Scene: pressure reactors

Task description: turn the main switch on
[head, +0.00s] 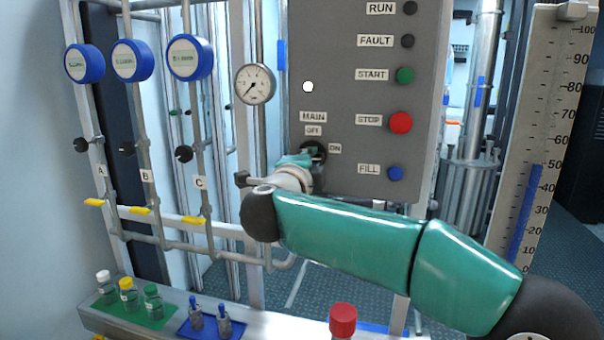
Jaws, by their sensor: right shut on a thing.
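The main switch (314,150) is a dark rotary knob on the grey control panel (340,60), below the MAIN label (313,117), with OFF marked above it and ON at its right. My right arm, green, reaches in from the lower right, and its gripper (305,158) is at the switch and shut on it. The fingers and wrist cover much of the knob, so its exact angle is hard to tell. My left gripper is not in view.
The panel also has the green START button (404,75), red STOP button (401,122), blue FILL button (395,173) and dark RUN (410,8) and FAULT (407,41) lamps. A gauge (255,84) and pipes stand left. Vials and a red-capped bottle (343,320) stand below.

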